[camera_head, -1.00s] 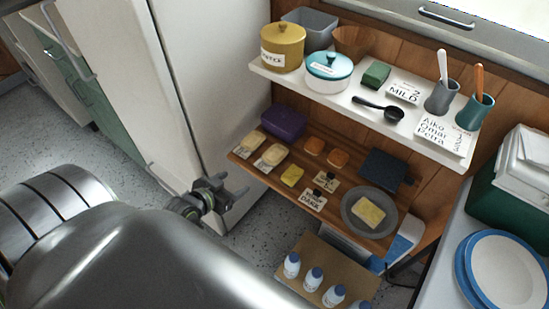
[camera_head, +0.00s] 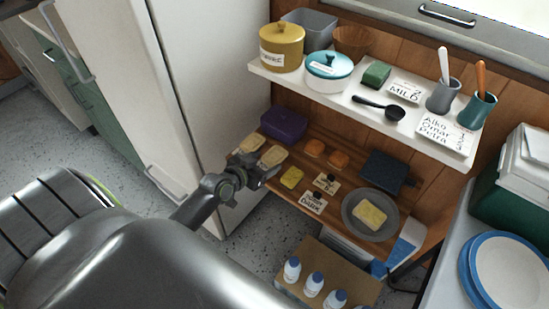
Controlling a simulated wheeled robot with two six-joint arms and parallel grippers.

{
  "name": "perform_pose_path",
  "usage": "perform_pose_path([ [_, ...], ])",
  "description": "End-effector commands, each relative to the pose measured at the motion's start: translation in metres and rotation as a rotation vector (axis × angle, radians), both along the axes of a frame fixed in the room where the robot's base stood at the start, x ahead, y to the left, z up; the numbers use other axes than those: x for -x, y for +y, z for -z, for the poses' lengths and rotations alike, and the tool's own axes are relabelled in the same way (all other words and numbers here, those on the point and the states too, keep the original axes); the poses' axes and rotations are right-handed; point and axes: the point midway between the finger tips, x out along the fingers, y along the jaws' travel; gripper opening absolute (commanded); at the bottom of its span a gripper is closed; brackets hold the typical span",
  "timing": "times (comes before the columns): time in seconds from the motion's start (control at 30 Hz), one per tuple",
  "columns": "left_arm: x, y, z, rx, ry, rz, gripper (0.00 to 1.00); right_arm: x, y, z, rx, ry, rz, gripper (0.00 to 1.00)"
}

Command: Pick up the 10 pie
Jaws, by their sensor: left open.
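Several small food pieces lie on the wooden lower shelf (camera_head: 345,237). Two pale oblong pieces (camera_head: 251,143) are at its left end, two orange-brown rounded pieces (camera_head: 314,147) are at the back middle, and a yellow block (camera_head: 291,177) is near the front. I cannot tell which one is the 10 pie; no such mark is legible. My left gripper (camera_head: 268,172) is open and empty at the front left edge of this shelf, just in front of the nearer pale piece (camera_head: 273,155) and left of the yellow block. My right gripper is not in view.
A white upper shelf (camera_head: 330,98) with pots and cups overhangs the back. A purple box (camera_head: 285,124), a grey plate (camera_head: 351,222) with a yellow slab, and small cards (camera_head: 314,202) share the lower shelf. The white fridge (camera_head: 195,75) stands close on the left.

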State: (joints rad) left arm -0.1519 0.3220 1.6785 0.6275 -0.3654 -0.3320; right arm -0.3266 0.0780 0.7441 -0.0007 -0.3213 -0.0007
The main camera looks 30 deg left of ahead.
Motion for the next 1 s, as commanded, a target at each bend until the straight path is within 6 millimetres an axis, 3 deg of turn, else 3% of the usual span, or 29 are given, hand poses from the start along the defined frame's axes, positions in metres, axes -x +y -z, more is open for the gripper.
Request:
perform_pose_path([
  [0.47, -0.047, -0.006, 0.017, 0.001, 0.000, 0.000, 0.65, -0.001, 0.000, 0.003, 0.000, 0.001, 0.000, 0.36],
  [0.77, -0.052, -0.006, 0.019, 0.000, 0.000, 0.000, 0.65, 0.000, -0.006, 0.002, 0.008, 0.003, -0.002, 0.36],
  [1.0, -0.051, -0.006, 0.019, 0.000, 0.000, 0.000, 0.38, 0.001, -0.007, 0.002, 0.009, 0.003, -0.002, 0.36],
])
